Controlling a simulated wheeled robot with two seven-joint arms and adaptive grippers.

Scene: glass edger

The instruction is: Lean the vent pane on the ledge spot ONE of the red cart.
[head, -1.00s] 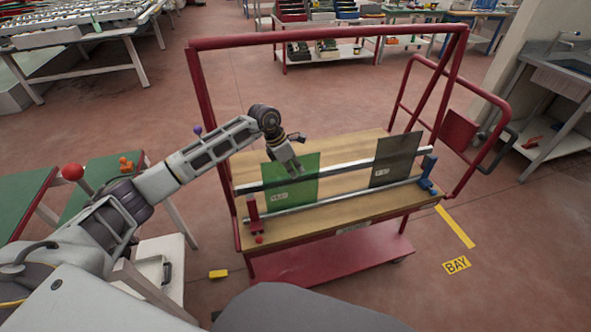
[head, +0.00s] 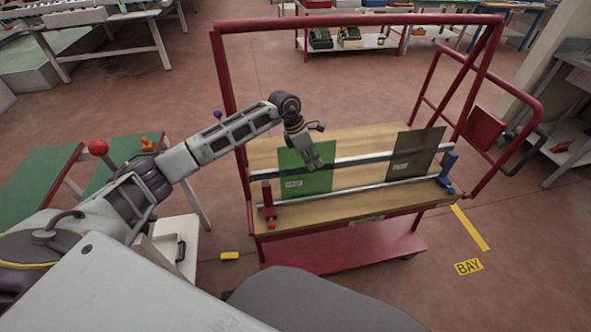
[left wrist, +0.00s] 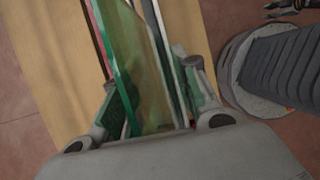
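A green see-through pane (head: 300,183) with a small white label leans upright against the rail at the left part of the red cart (head: 325,245). A dark grey pane (head: 414,156), also labelled, leans at the right part. I cannot read either label or any spot mark. My left gripper (head: 315,164) is at the green pane's upper part. In the left wrist view, its fingers (left wrist: 158,95) are spread, with the green pane (left wrist: 125,50) between them near the left finger. A dark claw-like part at that view's top right may be my right gripper (left wrist: 285,8).
The cart has a wooden deck (head: 350,206), two metal rails, a red end stop (head: 268,200) and a blue one (head: 447,170). A tall red frame (head: 355,25) stands over it. A green-topped table (head: 120,158) with a red ball knob is left.

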